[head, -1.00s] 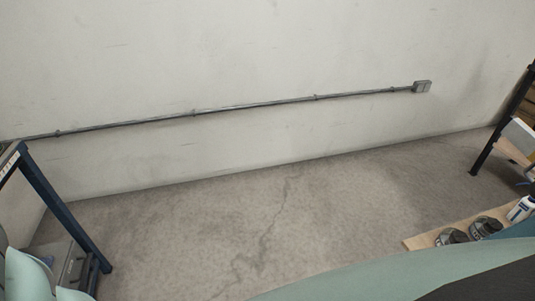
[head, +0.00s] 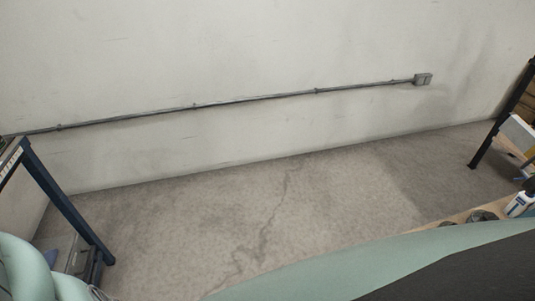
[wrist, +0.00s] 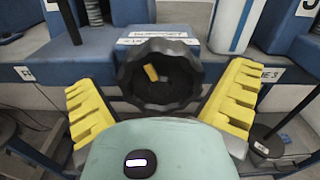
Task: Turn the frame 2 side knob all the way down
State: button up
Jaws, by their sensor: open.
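A black, scalloped round knob (wrist: 158,92) with a short yellow mark, tilted slightly, on its face sits in the middle of the wrist view. It is on the front of a blue frame (wrist: 112,52). My gripper (wrist: 160,78) has its two yellow ribbed fingers spread wide, one on each side of the knob. I cannot tell whether either finger touches it. The white label (wrist: 155,40) above the knob is partly hidden and hard to read. The pale green gripper body covers the area below the knob.
A label reading about "FRAME 3" (wrist: 270,75) is on the blue front at right. Another partly hidden label (wrist: 25,74) is at left. Round dark knobs or pedestals (wrist: 268,140) stand lower right. In the head view, the floor (head: 300,195) is clear up to the wall.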

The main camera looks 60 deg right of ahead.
jog(key=p+v, duration=0.1)
jog(key=v, duration=0.5)
jog(key=shift+w, duration=0.1)
dwell(0.3)
